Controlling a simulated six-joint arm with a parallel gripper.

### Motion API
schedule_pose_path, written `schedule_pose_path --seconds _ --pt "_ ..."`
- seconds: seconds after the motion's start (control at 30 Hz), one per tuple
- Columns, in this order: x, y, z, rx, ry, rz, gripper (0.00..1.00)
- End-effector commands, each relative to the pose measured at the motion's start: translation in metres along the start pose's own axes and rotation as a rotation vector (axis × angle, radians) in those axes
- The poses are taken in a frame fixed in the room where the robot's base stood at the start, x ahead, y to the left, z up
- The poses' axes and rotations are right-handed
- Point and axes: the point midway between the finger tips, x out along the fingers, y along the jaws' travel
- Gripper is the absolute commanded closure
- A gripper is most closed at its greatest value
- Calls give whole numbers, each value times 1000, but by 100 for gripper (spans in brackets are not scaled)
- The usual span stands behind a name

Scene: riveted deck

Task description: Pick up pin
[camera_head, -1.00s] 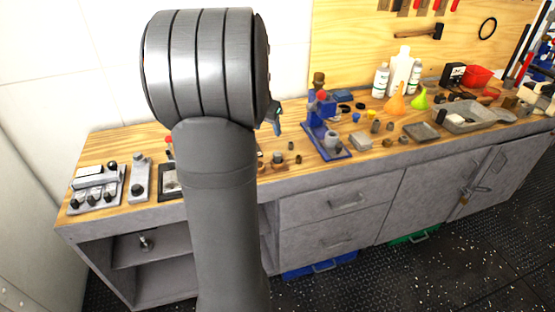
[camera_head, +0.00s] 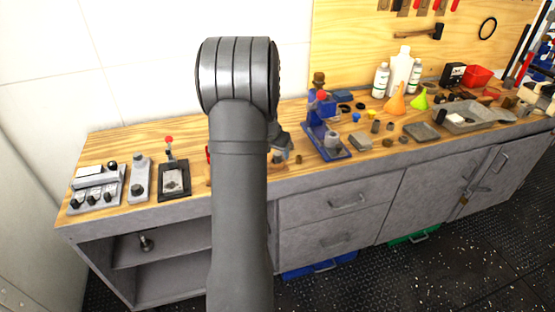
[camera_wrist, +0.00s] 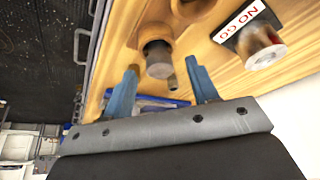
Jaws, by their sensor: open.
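My gripper (camera_wrist: 162,68) is open and empty, its two blue fingers spread above the wooden bench top. In the wrist view a short grey-brown cylinder (camera_wrist: 158,60) stands beyond and between the fingertips. A shiny metal cylinder (camera_wrist: 262,45) stands by a GO/NO GO label to the right. I cannot tell for sure which of these is the pin. In the head view my arm hides part of the bench; the gripper (camera_head: 284,144) shows just right of it, near a small brown cylinder (camera_head: 298,159).
The blue press (camera_head: 325,135) stands right of my gripper. A black tray with a red-knobbed lever behind it (camera_head: 174,181) lies left of my arm. Bottles, funnels (camera_head: 396,103) and a metal tray (camera_head: 470,115) fill the right side. Bare wood shows at the back left.

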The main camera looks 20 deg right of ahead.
Motion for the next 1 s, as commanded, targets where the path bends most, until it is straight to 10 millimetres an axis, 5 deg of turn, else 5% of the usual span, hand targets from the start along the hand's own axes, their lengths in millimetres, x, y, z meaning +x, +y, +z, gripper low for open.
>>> schedule_pose_path --seconds 0.3,0.6,1.0 --pt "6 0 0 0 1 -1 46" --pt "6 0 0 0 1 -2 97" --pt "-4 0 -5 1 2 -1 97"
